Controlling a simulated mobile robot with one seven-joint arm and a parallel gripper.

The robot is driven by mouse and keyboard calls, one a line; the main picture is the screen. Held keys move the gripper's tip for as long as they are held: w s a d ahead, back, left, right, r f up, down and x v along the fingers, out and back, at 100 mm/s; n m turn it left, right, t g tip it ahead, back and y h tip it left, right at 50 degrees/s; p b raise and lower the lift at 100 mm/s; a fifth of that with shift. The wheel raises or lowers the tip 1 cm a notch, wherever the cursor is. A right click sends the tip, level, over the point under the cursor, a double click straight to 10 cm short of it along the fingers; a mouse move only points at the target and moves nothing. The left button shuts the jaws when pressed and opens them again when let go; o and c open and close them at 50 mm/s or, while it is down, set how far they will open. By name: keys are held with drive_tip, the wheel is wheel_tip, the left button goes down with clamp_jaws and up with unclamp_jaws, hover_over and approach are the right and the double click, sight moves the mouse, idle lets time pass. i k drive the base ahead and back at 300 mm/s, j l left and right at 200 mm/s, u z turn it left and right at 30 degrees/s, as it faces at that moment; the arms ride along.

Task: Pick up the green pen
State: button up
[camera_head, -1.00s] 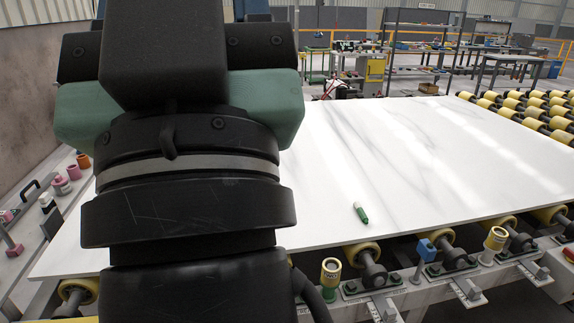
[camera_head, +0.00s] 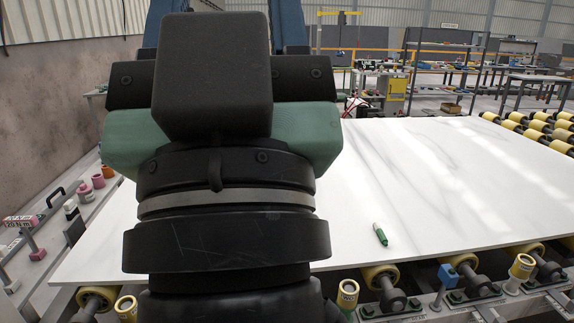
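A green pen (camera_head: 381,235) with a pale end lies on the white stone slab (camera_head: 430,190), close to the slab's front edge, right of the picture's middle. My own arm fills the left and middle of the view and hides part of the slab. My gripper's fingers do not show, so I cannot see whether they are open or shut. Nothing is seen touching the pen.
Yellow rollers (camera_head: 380,277) and metal brackets run along the slab's front edge, with more rollers (camera_head: 540,127) at the back right. A side ledge with small pink items (camera_head: 98,181) is at the left. The slab around the pen is clear.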

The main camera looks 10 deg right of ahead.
sight(377, 227)
drive_tip(key=i+z, duration=0.75)
drive_tip(key=i+j+z, duration=0.2)
drive_tip(key=z, duration=0.2)
drive_tip(key=i, duration=0.05)
